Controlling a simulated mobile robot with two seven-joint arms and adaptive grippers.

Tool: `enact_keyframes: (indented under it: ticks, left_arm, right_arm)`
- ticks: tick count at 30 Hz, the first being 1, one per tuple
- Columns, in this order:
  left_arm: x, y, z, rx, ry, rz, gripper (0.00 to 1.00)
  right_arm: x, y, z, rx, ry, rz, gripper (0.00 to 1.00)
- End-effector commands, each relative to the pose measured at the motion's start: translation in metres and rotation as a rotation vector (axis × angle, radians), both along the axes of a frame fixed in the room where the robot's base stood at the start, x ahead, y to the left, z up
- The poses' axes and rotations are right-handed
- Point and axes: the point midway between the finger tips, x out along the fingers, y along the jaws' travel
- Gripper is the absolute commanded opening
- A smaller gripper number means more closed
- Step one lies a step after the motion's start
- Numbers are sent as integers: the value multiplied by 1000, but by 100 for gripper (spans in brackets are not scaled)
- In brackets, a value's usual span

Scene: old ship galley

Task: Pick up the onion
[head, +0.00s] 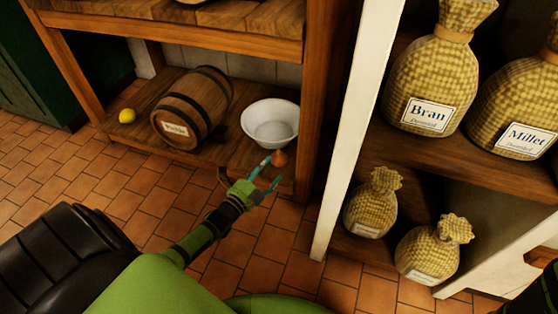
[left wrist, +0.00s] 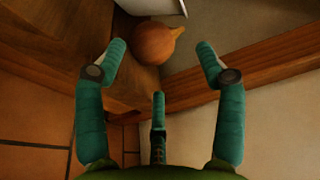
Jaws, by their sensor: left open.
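The onion (head: 279,159) is small, round and orange-brown. It sits on the low wooden shelf near its front edge, just in front of the white bowl (head: 270,124). In the left wrist view the onion (left wrist: 156,43) lies a little beyond the fingertips, with its pointed stem toward the right. My left gripper (head: 267,172) is at the shelf edge, close to the onion. Its teal fingers (left wrist: 158,62) are spread and hold nothing. I cannot tell whether any finger touches the onion. My right gripper does not show.
A wooden barrel (head: 191,107) lies on the shelf left of the bowl. A lemon (head: 127,116) is at the shelf's left end. A wooden post (head: 322,100) and white cabinet edge (head: 355,130) stand to the right, with several sacks (head: 430,85) beyond. Tiled floor (head: 150,200) is clear in front.

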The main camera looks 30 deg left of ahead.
Motion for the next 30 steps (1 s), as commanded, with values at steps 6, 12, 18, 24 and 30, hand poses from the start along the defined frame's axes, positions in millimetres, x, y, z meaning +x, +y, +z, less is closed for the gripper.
enact_keyframes:
  ticks: [6,12,18,24,30]
  left_arm:
    - [30,2,-5,2,-6,-2,70]
    - [49,1,-3,0,-2,0,70]
    - [50,1,-1,0,-1,0,70]
    - [50,1,-1,0,0,0,28]
    - [50,1,-1,0,-2,0,27]
  right_arm:
    - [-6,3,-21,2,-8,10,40]
    - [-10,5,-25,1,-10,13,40]
    - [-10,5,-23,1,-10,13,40]
    - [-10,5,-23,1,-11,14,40]
    - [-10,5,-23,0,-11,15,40]
